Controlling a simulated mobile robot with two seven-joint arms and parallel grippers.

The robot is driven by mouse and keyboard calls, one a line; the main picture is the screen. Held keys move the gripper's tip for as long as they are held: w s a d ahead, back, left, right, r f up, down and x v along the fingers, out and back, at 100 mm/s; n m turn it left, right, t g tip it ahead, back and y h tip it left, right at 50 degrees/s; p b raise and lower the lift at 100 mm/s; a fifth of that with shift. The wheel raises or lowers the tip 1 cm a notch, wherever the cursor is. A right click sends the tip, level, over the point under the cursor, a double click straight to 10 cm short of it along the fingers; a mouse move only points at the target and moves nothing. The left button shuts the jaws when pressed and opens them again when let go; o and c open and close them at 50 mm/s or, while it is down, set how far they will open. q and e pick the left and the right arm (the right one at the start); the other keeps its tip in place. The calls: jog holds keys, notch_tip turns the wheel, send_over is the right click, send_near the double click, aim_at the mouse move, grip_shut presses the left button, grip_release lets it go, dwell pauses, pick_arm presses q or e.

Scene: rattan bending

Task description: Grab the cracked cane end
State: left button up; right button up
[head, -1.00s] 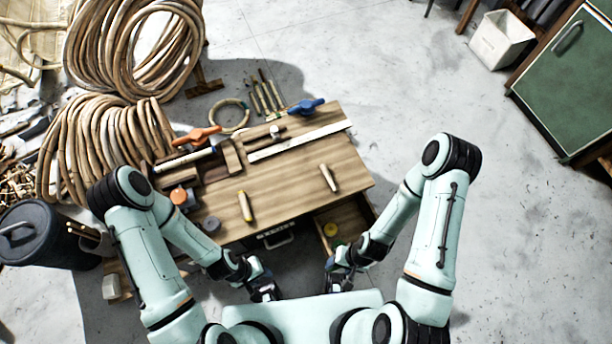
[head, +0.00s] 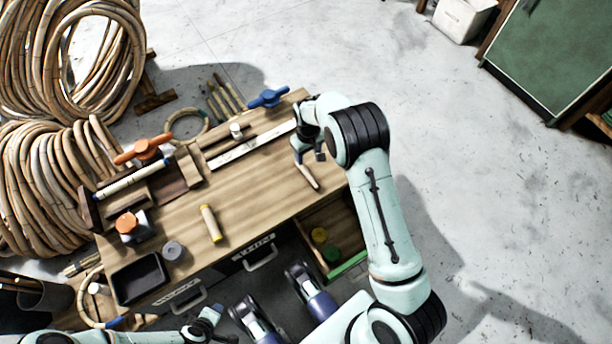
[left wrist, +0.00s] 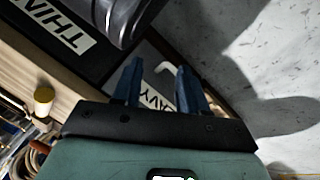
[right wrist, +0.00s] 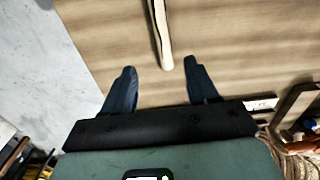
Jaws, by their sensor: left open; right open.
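A short pale cane piece (head: 307,176) lies on the wooden workbench (head: 250,190) near its right edge. It also shows in the right wrist view (right wrist: 161,38), just ahead of and between the fingers. My left gripper (left wrist: 156,78) is open and empty near the labelled drawer fronts.
An orange-handled clamp (head: 143,150), a black tray (head: 140,279) and a grey round lid (head: 172,250) occupy the bench's left side. A blue-handled clamp (head: 268,97) is at the back. An open drawer (head: 335,225) juts out at the front right. The bench middle is mostly clear.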

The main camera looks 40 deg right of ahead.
jog(key=b, duration=0.1)
send_over(307, 172)
jog(key=f, duration=0.5)
jog(key=shift+w+d, duration=0.15)
jog(key=shift+d, duration=0.05)
jog(key=f, duration=0.1)
jog(key=f+b, duration=0.1)
jog(key=f, duration=0.3)
jog(key=shift+a+f+b, duration=0.1)
jog(key=shift+a+b, duration=0.15)
jog(key=shift+b, duration=0.1)
jog(key=shift+f, duration=0.45)
pick_arm(q)
jog(key=s+a+f+g, duration=0.1)
jog(key=s+f, duration=0.3)
jog(key=f, duration=0.1)
jog(key=shift+s+a+f+g, duration=0.15)
jog(key=shift+s+f+g, duration=0.1)
jog(key=shift+g, duration=0.15)
pick_arm(e)
jog(key=shift+c, duration=0.3)
grip_shut()
